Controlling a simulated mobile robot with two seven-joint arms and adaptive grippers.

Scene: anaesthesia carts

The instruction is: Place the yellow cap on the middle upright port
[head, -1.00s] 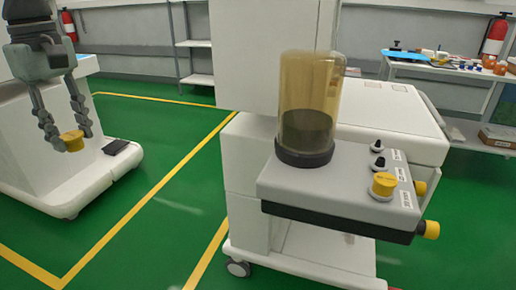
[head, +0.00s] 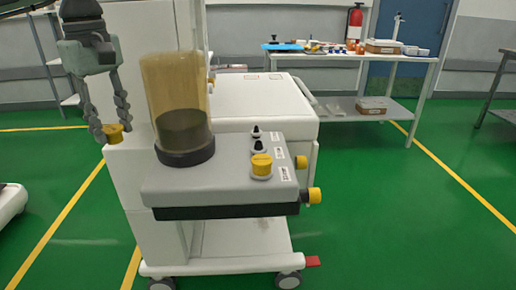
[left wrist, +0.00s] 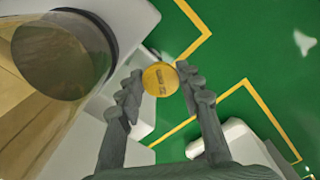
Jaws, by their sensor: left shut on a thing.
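My left gripper (head: 112,131) is shut on a yellow cap (head: 113,134), held at the left of the cart beside the amber canister. In the left wrist view the cap (left wrist: 160,79) sits between the fingertips, apart from the canister. The cart's front block (head: 225,180) has upright ports in a row on its right side. The middle upright port (head: 259,147) shows a bare black top. The rear upright port (head: 256,133) also has a bare black top. The front upright port carries a yellow cap (head: 262,164). My right gripper is not in view.
The tall amber canister (head: 178,105) stands between my left gripper and the ports. Yellow side caps (head: 314,195) stick out at the block's right. A table (head: 415,62) with small items stands behind. Green floor (head: 400,215) is clear at the right.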

